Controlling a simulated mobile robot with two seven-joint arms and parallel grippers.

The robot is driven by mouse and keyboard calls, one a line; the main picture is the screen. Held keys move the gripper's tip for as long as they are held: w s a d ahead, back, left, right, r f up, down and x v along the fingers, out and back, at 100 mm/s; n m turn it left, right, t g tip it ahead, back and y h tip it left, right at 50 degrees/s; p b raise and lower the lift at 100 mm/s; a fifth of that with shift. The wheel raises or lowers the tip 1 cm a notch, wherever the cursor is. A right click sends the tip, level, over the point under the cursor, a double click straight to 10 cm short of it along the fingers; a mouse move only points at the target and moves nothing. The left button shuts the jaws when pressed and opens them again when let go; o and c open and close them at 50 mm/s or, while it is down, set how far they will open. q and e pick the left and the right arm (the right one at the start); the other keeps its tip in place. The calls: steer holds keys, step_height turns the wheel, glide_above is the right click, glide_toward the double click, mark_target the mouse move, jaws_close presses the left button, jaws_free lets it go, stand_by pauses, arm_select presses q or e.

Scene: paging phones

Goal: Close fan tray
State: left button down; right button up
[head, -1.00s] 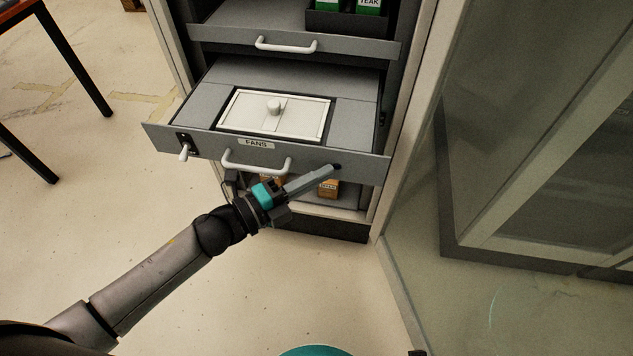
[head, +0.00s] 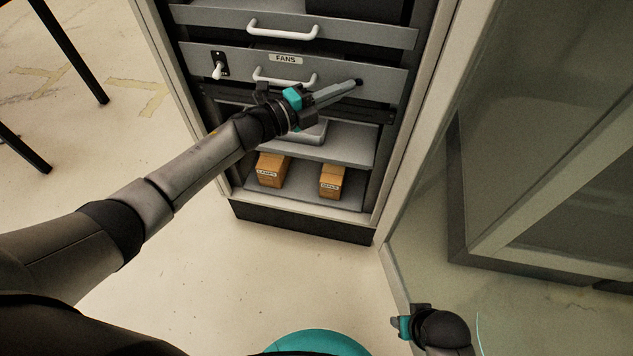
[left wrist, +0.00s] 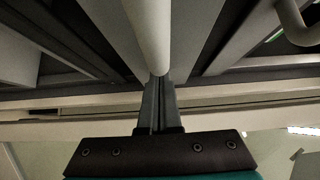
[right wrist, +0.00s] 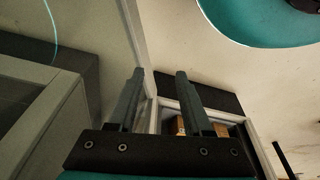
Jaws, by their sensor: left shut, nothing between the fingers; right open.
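The grey fan tray front (head: 350,70), labelled FANS, sits in the cabinet below another drawer front. Its inside and white-lidded box are hidden, and it looks flush or nearly flush. It has a white bar handle (head: 283,78) and a toggle switch (head: 218,68) at its left. My left gripper (head: 356,84) is shut and empty, with its fingertips at the lower right of the tray front; contact is unclear. In the left wrist view, its shut fingers (left wrist: 159,85) end by a pale bar. My right gripper (head: 398,326) is low at right, away from the tray; the right wrist view shows its fingers (right wrist: 158,75) open.
An upper drawer (head: 350,33) with a white handle is above the tray. Lower shelves hold orange boxes (head: 272,170) and a grey item (head: 310,133) partly behind my left arm. A glass door (head: 530,130) stands open at right. Floor in front is clear.

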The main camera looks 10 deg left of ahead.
arm_select(q)
steer(key=shift+w+a+r, duration=0.1)
steer(key=shift+w, duration=0.85)
arm_select(e)
steer(key=shift+w+r, duration=0.55)
steer(key=shift+w, duration=0.15)
arm_select(q)
steer(key=shift+r, duration=0.15)
arm_select(e)
steer(key=shift+s, duration=0.1)
